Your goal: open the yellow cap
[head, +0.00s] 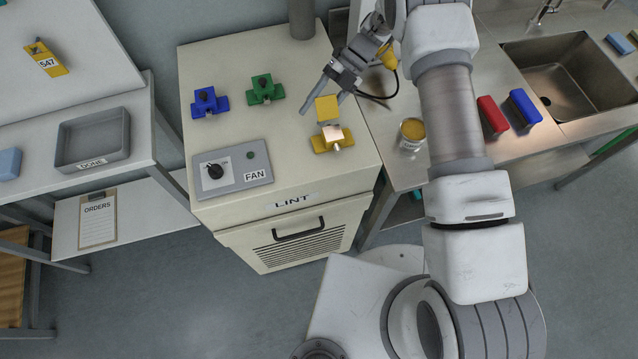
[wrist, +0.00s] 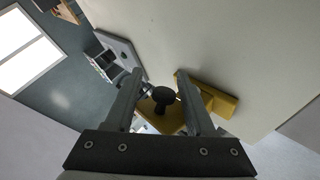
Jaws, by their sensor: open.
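The yellow cap (head: 327,108) is a square yellow plate, tilted up from its yellow base (head: 335,145) on the cream cabinet's top. A pale, pinkish surface (head: 332,132) shows on the base, uncovered. My gripper (head: 322,104) is open behind the cap, with its fingers reaching down toward it. In the wrist view, the cap's dark knob (wrist: 162,95) lies between the two open fingers (wrist: 158,84). The yellow cap (wrist: 167,123) shows behind the knob and the base (wrist: 218,101) beside the right finger. Contact between fingers and knob cannot be told.
A blue capped fitting (head: 208,102) and a green one (head: 265,90) stand left of my gripper. The fan switch panel (head: 232,169) is at the cabinet's front left. The cabinet's middle is bare.

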